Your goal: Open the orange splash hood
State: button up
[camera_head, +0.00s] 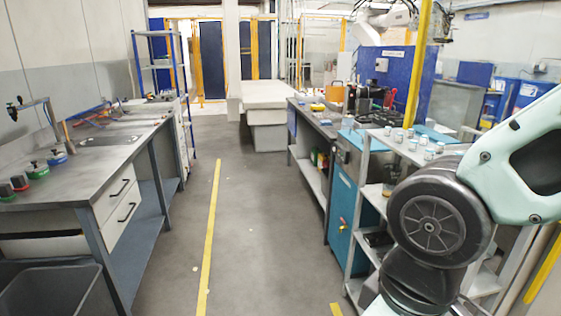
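A small orange object (334,92) stands at the far end of the right-hand workbench. It may be the splash hood, but it is too small to tell, and whether it is open or shut does not show. A dark machine (362,99) stands to its right on the same bench. My arm fills the right side of the view, and my gripper is out of the picture.
A grey floor aisle (245,228) with a yellow line (210,235) runs clear between the benches. The left bench (85,160) has a sink and drawers. A shelf rack (385,143) with several small jars stands near my arm. A pale block (268,95) lies ahead.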

aim_at(334, 94)
jog(key=i+j+z, duration=0.4)
jog(key=i+j, duration=0.5)
jog(key=i, duration=0.7)
jog(key=i+j+z, duration=0.45)
jog(key=i+j, duration=1.55)
jog(key=i, duration=0.15)
jog(key=l+z, duration=0.05)
